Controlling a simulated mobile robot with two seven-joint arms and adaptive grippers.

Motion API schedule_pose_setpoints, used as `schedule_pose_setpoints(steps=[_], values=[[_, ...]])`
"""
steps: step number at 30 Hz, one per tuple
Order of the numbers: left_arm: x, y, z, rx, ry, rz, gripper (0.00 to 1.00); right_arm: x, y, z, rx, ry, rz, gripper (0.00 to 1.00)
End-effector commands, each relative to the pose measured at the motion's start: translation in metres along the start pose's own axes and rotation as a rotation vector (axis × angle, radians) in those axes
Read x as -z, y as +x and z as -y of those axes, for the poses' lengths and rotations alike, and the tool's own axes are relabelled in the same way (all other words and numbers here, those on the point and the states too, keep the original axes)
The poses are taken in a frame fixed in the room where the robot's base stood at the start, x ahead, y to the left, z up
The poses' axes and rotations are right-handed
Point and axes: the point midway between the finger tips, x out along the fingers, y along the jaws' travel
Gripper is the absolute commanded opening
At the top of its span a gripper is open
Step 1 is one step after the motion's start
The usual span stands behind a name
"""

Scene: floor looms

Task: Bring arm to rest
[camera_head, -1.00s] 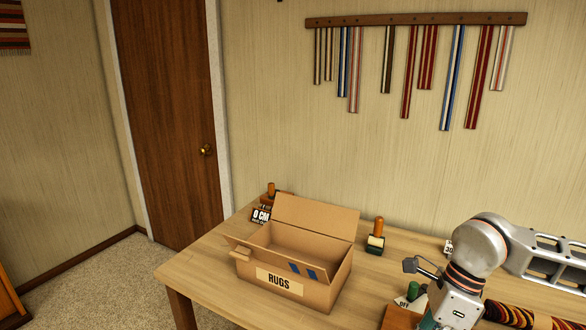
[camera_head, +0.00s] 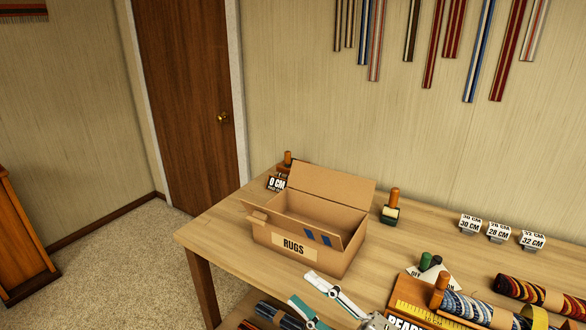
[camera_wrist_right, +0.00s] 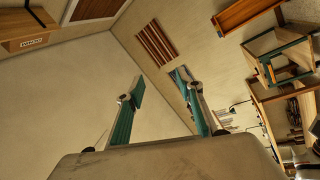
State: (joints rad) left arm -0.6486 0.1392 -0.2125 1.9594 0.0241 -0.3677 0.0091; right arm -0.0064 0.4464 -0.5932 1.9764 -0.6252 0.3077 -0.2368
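My right gripper (camera_head: 322,299) shows at the bottom middle of the head view, in front of the table's front edge and below the cardboard box. Its two teal-padded fingers are spread apart with nothing between them. In the right wrist view the gripper (camera_wrist_right: 160,95) also shows open and empty, with the room's wall and floor beyond it. My left gripper is in neither view.
An open cardboard box (camera_head: 290,244) labelled RUGS stands on the wooden table (camera_head: 225,225). Rolled rugs (camera_head: 535,293), a stamp (camera_head: 391,207) and several size tags (camera_head: 498,232) lie to its right. Carpeted floor (camera_head: 110,270) is free at the left.

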Motion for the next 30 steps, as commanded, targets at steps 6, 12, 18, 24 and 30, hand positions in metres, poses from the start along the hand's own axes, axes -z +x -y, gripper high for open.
schedule_pose_setpoints(steps=[6,12,18,24,30], values=[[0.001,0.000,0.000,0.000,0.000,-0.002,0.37,-0.087,-0.089,0.069,-0.054,0.434,0.485,0.37],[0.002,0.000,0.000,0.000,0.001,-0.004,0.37,-0.119,-0.193,0.147,-0.065,0.742,0.846,0.37],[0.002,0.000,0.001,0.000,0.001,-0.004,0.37,-0.116,-0.267,0.200,-0.063,0.925,1.069,0.37],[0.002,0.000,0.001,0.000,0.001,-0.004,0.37,-0.111,-0.291,0.216,-0.063,0.982,1.137,0.37],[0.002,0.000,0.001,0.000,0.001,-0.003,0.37,-0.111,-0.291,0.216,-0.062,0.982,1.137,0.37]])
